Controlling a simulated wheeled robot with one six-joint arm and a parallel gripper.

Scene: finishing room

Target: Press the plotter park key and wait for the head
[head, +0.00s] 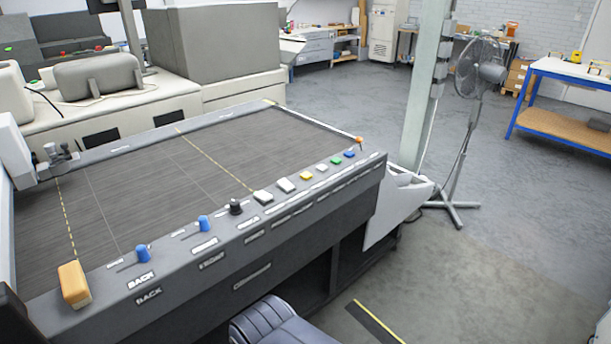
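The plotter is a large flat table with a dark bed (200,165) and a grey front rail (215,262). Its head, a white and grey carriage (58,156), stands at the bed's left end. My gripper is not in view.
Two blue sliders (204,223), a black knob (236,207) and an orange block (73,284) stand up from the rail. A post (422,90) and a fan (480,70) stand beyond the plotter's right end. The floor right of the plotter is mostly clear.

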